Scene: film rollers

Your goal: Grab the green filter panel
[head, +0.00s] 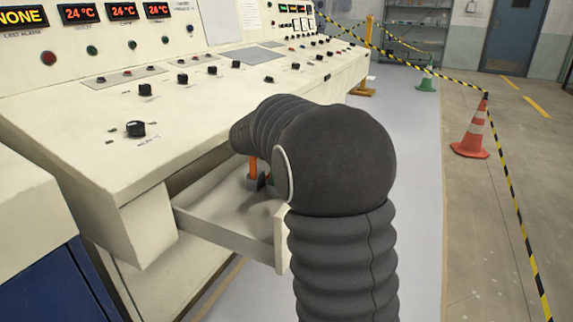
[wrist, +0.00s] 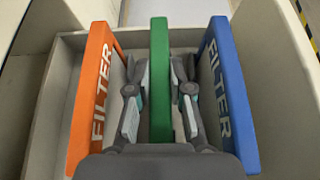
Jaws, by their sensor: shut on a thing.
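The green filter panel (wrist: 160,42) stands upright in the middle of an open drawer (wrist: 45,110) in the wrist view. My gripper (wrist: 158,78) has one finger on each side of it and is shut on it. The orange filter panel (wrist: 92,95) stands to the left and the blue filter panel (wrist: 228,90) to the right, both marked FILTER. In the head view, part of the orange panel (head: 254,168) shows above the drawer (head: 225,217). My dark arm hides most of the panels and my gripper there.
The drawer sticks out of a cream control console (head: 70,130) with knobs and displays. The fingers have little room between the orange and blue panels. A traffic cone (head: 472,130) and striped barrier tape stand on the right, with open floor around them.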

